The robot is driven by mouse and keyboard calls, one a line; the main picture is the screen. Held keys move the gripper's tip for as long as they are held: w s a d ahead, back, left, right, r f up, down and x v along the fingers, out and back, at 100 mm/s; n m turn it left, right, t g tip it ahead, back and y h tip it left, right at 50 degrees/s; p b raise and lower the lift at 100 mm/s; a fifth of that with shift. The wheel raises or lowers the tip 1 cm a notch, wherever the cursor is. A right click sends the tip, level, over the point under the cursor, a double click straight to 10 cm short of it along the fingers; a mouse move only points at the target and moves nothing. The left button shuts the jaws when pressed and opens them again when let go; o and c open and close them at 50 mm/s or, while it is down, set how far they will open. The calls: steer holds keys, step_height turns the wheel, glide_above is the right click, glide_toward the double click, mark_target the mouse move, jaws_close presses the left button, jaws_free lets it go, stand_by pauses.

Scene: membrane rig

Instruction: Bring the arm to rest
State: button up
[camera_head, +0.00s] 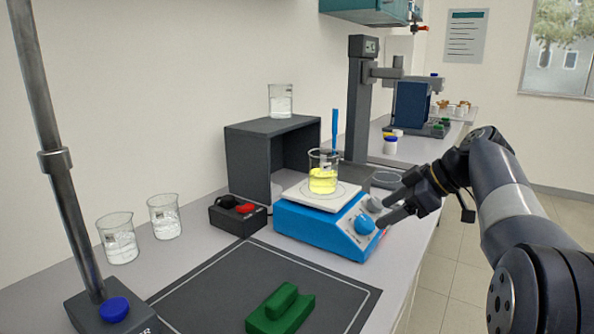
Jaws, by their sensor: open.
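My gripper (390,206) is in the right half of the head view, at the end of my dark arm (495,190). Its two fingers point left and stand apart, with nothing held between them. It is in front of and close to the right side of the blue hotplate stirrer (322,226), near its knobs. I cannot tell whether a fingertip touches it. A glass beaker with yellow liquid (323,180) stands upright on the stirrer's white top plate.
A dark box shelf (243,165) bears a beaker (281,101). Two beakers (118,244) stand at left behind a metal stand (62,190). A black box with a red button (236,215) sits beside the stirrer. A green block (281,310) lies on the dark mat (205,300). The floor at right is clear.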

mark_target(367, 222)
steer(key=b+x, duration=0.1)
steer(key=x, duration=0.4)
steer(key=shift+a+f, duration=0.25)
steer(key=shift+w+r+m+p, duration=0.15)
steer(key=shift+m+p, duration=0.2)
steer(key=shift+m, duration=0.45)
steer(key=m+t+h+p, duration=0.1)
steer(key=m, duration=0.4)
steer(key=shift+p, duration=0.3)
steer(key=m+p, duration=0.1)
steer(key=m, duration=0.2)
steer(key=m+h+p, duration=0.1)
steer(key=m, duration=0.2)
steer(key=shift+r+t+p, duration=0.1)
steer(key=shift+t+p, duration=0.2)
steer(key=shift+p, duration=0.1)
steer(key=m+h+p, duration=0.1)
steer(key=m+p, duration=0.3)
steer(key=m, duration=0.3)
steer(key=shift+a+m+g+h+p, duration=0.1)
steer(key=shift+m+g+h+p, duration=0.2)
steer(key=shift+m+p, duration=0.8)
steer(key=shift+m+g+h+p, duration=0.25)
steer(key=shift+m+p, duration=0.3)
steer(key=shift+m, duration=1.05)
